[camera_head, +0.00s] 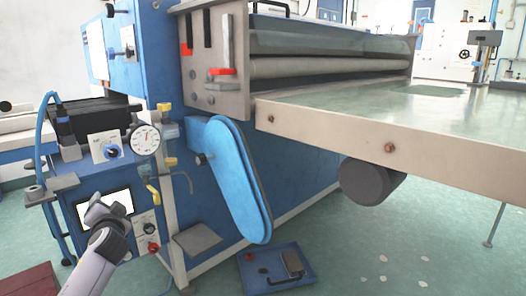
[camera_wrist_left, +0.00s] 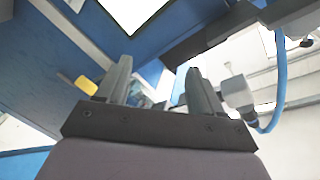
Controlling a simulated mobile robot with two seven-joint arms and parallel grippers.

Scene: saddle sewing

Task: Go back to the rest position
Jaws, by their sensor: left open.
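My left arm comes in from the lower left in the head view. Its gripper (camera_head: 97,208) is in front of the white lit screen on the blue machine's control panel and covers part of it. I cannot tell from this view whether it touches the panel. In the left wrist view the two grey fingers (camera_wrist_left: 156,82) stand apart with nothing between them, so the gripper is open and empty. My right gripper is in neither view.
The blue machine (camera_head: 300,178) has rollers and a long metal table (camera_head: 440,125) jutting right. A pressure gauge (camera_head: 145,139), yellow valve parts and a blue hose (camera_head: 40,125) are close to my left gripper. A blue foot pedal (camera_head: 275,268) is on the green floor, open at lower right.

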